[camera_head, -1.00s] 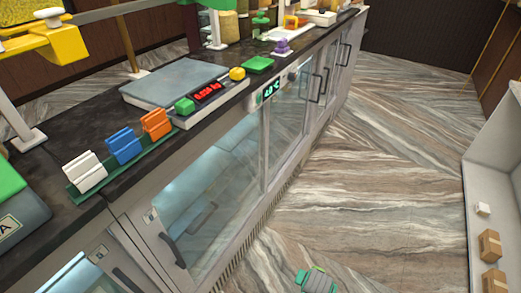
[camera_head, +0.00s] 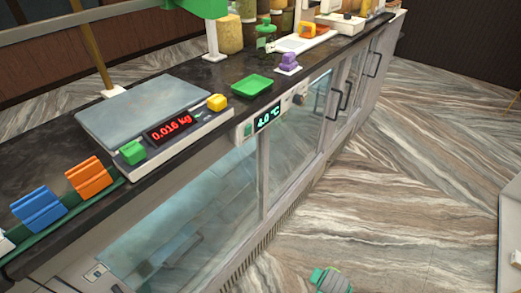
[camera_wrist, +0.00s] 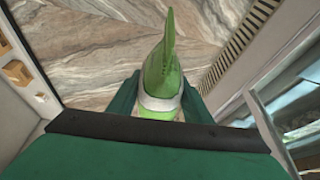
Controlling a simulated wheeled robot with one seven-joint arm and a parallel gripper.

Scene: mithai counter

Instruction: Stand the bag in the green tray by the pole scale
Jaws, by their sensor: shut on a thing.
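My gripper (camera_wrist: 160,103) is shut on a green bag (camera_wrist: 161,72) in the wrist view. The bag's tapered top points away from the palm and a pale band crosses its lower part. Its lowest part is hidden by the gripper. The small green tray (camera_head: 252,86) lies empty on the dark counter in the head view, right of a flat scale (camera_head: 150,110) reading 0.016 kg. A white pole (camera_head: 213,38) with a green top stands behind the tray. The bag hangs over the floor, apart from the tray; my gripper's fingers are not clear in the head view.
A purple item (camera_head: 288,62) stands right of the tray. Orange (camera_head: 90,177) and blue (camera_head: 38,209) clips stand at left. The counter (camera_head: 225,73) has a glass-fronted case below; floor (camera_head: 420,200) is clear.

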